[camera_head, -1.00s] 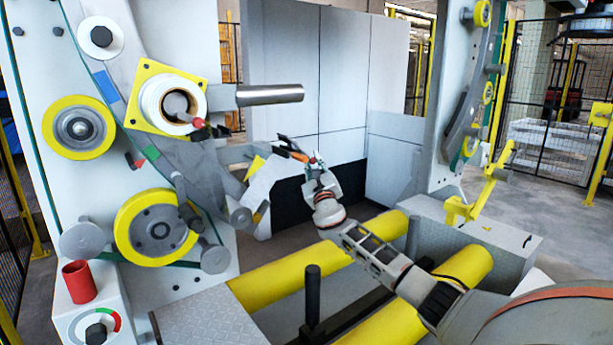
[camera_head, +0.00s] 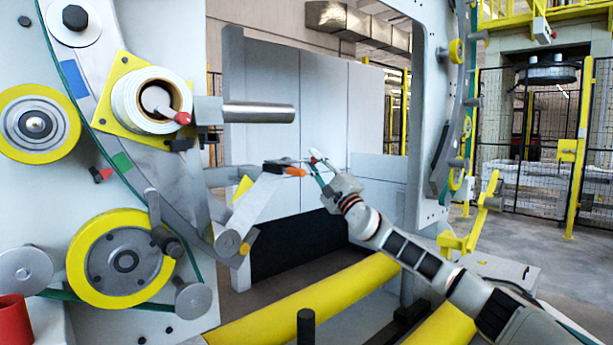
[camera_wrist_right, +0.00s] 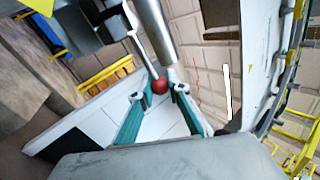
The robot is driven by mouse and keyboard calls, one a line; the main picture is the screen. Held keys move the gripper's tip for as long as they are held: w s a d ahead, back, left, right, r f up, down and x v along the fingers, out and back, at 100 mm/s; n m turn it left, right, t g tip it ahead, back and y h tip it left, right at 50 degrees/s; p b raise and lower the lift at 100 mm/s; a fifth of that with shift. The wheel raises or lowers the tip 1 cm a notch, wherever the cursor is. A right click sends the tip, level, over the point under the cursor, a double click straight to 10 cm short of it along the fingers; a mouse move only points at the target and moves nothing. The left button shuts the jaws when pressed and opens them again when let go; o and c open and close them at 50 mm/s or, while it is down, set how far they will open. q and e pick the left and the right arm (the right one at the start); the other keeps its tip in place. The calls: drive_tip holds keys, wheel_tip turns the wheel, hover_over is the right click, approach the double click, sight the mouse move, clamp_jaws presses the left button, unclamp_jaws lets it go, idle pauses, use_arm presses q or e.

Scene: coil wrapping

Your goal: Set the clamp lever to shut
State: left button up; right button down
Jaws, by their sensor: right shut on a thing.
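The clamp is a dark block (camera_head: 276,165) with an orange part (camera_head: 296,172), at the end of a grey arm in the middle of the head view. A thin lever rod leads from a dark block to a red ball knob (camera_wrist_right: 160,86) in the right wrist view. My right gripper (camera_head: 317,160) is at the clamp's right side, and its fingers look dark teal. In the right wrist view its fingertips (camera_wrist_right: 163,92) are on either side of the red knob, shut on it. The knob is very small in the head view. My left gripper is not in view.
A white film web (camera_head: 262,200) hangs below the clamp. A metal mandrel (camera_head: 258,112) sticks out above it, beside a white roll (camera_head: 150,98) with another red-tipped bar. Yellow rollers (camera_head: 330,295) lie below my right arm.

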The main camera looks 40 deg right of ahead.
drive_tip(key=shift+r+n+y, duration=0.15)
drive_tip(key=shift+n+y, duration=0.25)
drive_tip(key=shift+n, duration=0.1)
drive_tip(key=c, duration=1.9)
unclamp_jaws()
drive_tip(key=shift+s, duration=0.1)
drive_tip(key=shift+v, duration=5.75)
